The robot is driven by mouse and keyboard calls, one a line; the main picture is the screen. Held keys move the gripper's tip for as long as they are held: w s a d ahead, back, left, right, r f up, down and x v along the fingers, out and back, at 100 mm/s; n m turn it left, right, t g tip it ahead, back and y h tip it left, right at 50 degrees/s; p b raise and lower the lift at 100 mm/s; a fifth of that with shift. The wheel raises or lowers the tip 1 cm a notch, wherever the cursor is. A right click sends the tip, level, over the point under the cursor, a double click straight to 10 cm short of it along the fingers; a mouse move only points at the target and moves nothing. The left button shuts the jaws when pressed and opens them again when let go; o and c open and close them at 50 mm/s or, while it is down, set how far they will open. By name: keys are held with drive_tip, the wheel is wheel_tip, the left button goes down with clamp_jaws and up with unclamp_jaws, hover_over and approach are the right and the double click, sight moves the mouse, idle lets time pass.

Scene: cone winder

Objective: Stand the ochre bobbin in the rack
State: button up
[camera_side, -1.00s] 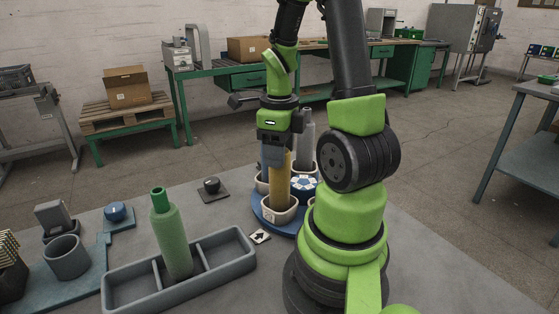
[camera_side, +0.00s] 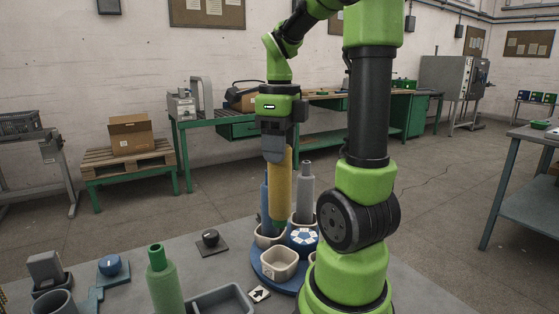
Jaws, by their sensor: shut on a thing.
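My gripper (camera_side: 274,152) is shut on the ochre bobbin (camera_side: 281,187) near its top. The bobbin hangs nearly upright, with its lower end above the blue turntable (camera_side: 262,271). The cup (camera_side: 279,264) at the front of the turntable is empty and below the bobbin.
A blue bobbin (camera_side: 264,205) and a grey bobbin (camera_side: 305,190) stand in other turntable cups, close to the held bobbin. Bare table lies between the black knob and the rack.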

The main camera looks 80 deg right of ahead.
drive_tip(key=shift+r, duration=2)
drive_tip(key=w+a+f+n, duration=0.3)
drive_tip(key=a+f+n, duration=0.1)
drive_tip(key=a+f, duration=0.2)
drive_tip(key=w+a+f+n, duration=0.4)
drive_tip(key=a+f+n, duration=0.1)
drive_tip(key=a, duration=0.3)
drive_tip(key=shift+f, duration=0.35)
drive_tip(key=shift+w+f, duration=0.1)
drive_tip(key=shift+f, duration=0.15)
